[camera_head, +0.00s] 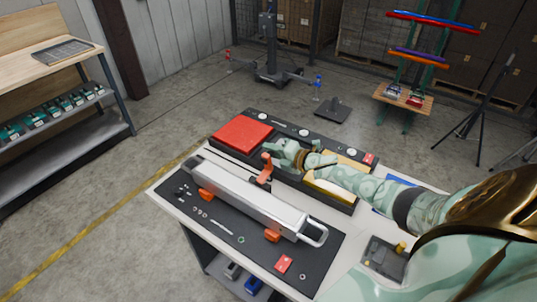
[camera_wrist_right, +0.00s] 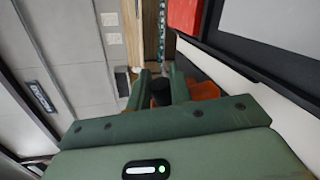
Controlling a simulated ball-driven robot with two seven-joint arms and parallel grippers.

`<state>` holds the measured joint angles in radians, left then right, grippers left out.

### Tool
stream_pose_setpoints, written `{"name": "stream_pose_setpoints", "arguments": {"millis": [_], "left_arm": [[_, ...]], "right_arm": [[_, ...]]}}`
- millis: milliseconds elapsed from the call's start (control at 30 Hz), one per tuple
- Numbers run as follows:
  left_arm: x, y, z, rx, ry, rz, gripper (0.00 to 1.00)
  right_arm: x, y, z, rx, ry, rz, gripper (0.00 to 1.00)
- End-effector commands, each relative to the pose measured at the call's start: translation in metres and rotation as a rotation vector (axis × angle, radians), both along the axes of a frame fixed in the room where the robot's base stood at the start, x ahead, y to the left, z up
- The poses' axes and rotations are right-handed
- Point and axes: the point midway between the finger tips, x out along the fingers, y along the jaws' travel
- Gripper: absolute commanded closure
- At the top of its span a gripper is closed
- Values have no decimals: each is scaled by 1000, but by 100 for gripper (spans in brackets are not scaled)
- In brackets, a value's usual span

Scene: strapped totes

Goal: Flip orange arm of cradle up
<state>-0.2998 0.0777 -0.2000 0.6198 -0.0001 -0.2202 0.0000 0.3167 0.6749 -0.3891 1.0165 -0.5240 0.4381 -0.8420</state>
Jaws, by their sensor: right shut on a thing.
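A long silver-grey tool (camera_head: 240,198) with a loop handle lies across the dark mat. Orange cradle pieces (camera_head: 272,236) show along its front side. An orange cradle arm (camera_head: 265,172) stands raised at the tool's far side. My right gripper (camera_head: 273,152) reaches in from the right and is shut at the top of this arm. In the right wrist view a dark end piece (camera_wrist_right: 161,93) sits between the fingers, with an orange part (camera_wrist_right: 203,90) beside them. The fingers hide part of the grip. My left gripper is not in view.
A dark tray (camera_head: 384,258) is at the right. A workbench (camera_head: 62,60) stands left.

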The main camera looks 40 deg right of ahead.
Motion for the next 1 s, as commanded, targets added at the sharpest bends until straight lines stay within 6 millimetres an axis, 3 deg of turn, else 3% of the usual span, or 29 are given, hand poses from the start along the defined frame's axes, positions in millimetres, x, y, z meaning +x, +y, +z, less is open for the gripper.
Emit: {"name": "stream_pose_setpoints", "arguments": {"millis": [733,767,833,1000], "left_arm": [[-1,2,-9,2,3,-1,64],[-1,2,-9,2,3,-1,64],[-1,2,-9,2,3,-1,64],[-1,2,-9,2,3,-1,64]], "right_arm": [[2,-8,-8,88,33,0,100],[2,-8,-8,87,32,-1,76],[2,-8,-8,88,33,0,59],[2,-7,-8,87,31,0,59]]}}
